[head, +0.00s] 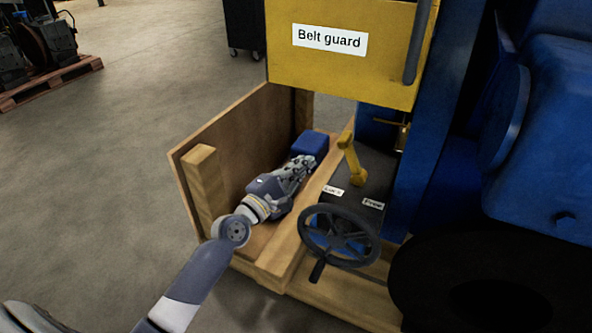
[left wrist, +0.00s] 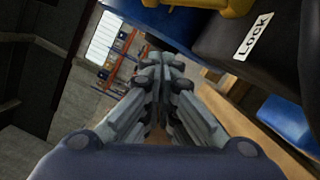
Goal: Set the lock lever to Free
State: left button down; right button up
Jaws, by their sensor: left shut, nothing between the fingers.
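The yellow lock lever (head: 353,165) stands on a dark box (head: 373,183) in the head view, its top tilted slightly left. A "Lock" label (head: 334,191) is on the left of the box front and a "Free" label (head: 373,204) on the right. My left gripper (head: 304,162) is shut and empty, low to the left of the lever and apart from it. In the left wrist view the closed fingers (left wrist: 160,62) point away from the camera; the "Lock" label (left wrist: 254,37) and a yellow part, apparently the lever's (left wrist: 236,6), show at upper right. My right gripper is not in view.
A dark handwheel (head: 340,236) stands in front of the box. A wooden crate wall (head: 230,135) rises left of my left gripper. A blue block (head: 310,144) lies just beyond its fingers. The yellow belt guard (head: 350,75) hangs above, and blue machinery (head: 540,140) fills the right.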

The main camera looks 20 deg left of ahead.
aim_at(352, 159)
pick_arm(q)
jog(key=w+d+r+p, duration=0.1)
jog(key=w+d+r, duration=0.1)
jog(key=w+d, duration=0.3)
jog(key=shift+p, duration=0.3)
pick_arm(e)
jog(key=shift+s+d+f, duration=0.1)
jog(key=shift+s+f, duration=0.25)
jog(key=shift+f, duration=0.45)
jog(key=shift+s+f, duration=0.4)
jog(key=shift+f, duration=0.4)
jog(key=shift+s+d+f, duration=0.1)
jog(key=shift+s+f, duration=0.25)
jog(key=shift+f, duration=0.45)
pick_arm(q)
jog(key=shift+r, duration=0.1)
